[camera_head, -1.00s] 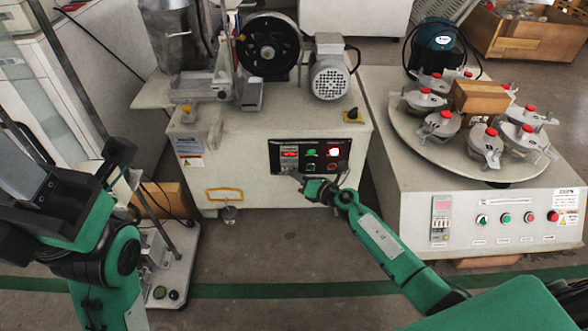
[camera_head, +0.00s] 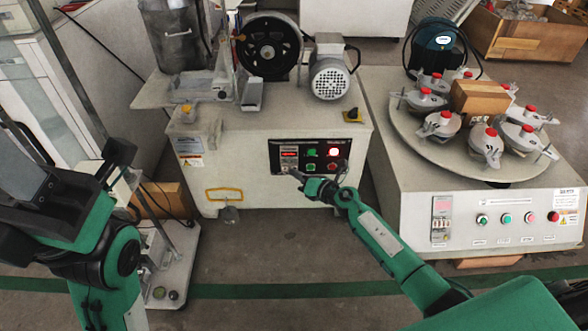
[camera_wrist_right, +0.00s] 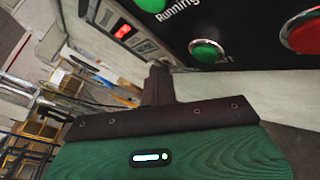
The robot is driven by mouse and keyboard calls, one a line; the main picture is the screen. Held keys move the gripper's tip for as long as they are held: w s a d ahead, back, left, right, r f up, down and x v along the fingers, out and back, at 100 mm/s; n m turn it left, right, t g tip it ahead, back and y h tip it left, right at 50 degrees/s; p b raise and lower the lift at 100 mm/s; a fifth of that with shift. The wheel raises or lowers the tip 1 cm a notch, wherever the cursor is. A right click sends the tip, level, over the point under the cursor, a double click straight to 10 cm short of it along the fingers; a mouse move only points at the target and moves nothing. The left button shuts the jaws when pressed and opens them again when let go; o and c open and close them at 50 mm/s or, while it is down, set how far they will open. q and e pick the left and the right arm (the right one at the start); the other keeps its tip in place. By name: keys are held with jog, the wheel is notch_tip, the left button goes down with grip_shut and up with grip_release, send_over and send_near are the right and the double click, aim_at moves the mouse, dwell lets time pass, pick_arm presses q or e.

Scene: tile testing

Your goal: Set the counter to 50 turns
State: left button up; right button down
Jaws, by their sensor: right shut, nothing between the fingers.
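A counter with a red lit display (camera_head: 289,153) is at the left end of the black control panel (camera_head: 326,167) on the middle machine. It also shows at upper left in the right wrist view (camera_wrist_right: 122,31), with small keys beside it. My right gripper (camera_head: 296,174) is shut and empty, at the lower left of the panel, just below the counter. Its fingers (camera_wrist_right: 158,78) point toward the panel in the right wrist view; I cannot tell whether they touch it. My left arm (camera_head: 105,240) is at the left; its fingers cannot be made out.
Green and red buttons and lamps sit right of the counter, with a green one (camera_wrist_right: 207,52) close in the wrist view. A second machine (camera_head: 420,215) with a round plate and its own display (camera_head: 442,204) stands at the right. Floor (camera_head: 270,240) in front is clear.

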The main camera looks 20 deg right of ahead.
jog(key=shift+s+a+p, duration=0.2)
jog(key=shift+s+p, duration=0.2)
jog(key=shift+s, duration=0.35)
jog(key=shift+s+a+p, duration=0.25)
jog(key=shift+s+p, duration=0.05)
jog(key=shift+s, duration=0.5)
jog(key=shift+s+a+p, duration=0.2)
jog(key=shift+s+p, duration=0.1)
jog(key=shift+s, duration=0.5)
jog(key=shift+s+a+p, duration=0.25)
jog(key=shift+s+p, duration=0.05)
jog(key=shift+s, duration=0.5)
